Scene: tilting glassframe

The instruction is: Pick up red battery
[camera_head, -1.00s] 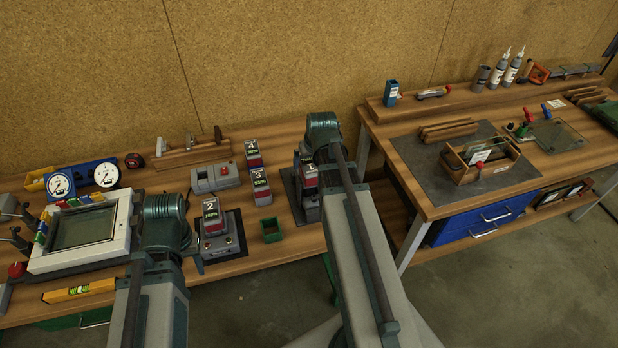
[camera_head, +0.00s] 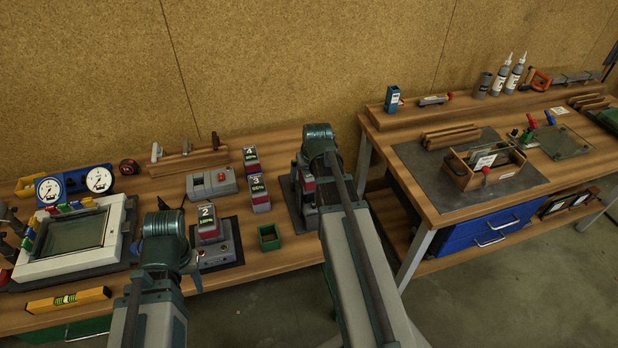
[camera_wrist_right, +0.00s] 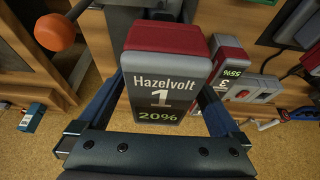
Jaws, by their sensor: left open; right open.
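Battery 1 (camera_wrist_right: 158,85), dark-faced with a red back part and the reading 20%, stands between the spread blue fingers of my right gripper (camera_wrist_right: 160,108) in the right wrist view. The right gripper is open; I cannot tell whether its fingers touch the battery. In the head view, my right arm mostly hides them. Red-and-grey battery 2 (camera_head: 208,222) sits upright in a grey device on the left bench. Battery 3 (camera_head: 259,193) and battery 4 (camera_head: 251,160) stand behind it. My left gripper (camera_head: 196,262) is open and empty near the bench's front edge, beside battery 2's device.
A small green bin (camera_head: 269,238) stands between battery 2 and my right arm. A grey box with a red button (camera_head: 213,184) is behind. A framed glass panel (camera_head: 75,240) and a yellow level (camera_head: 68,300) lie left. The right bench (camera_head: 440,205) holds a wooden tray.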

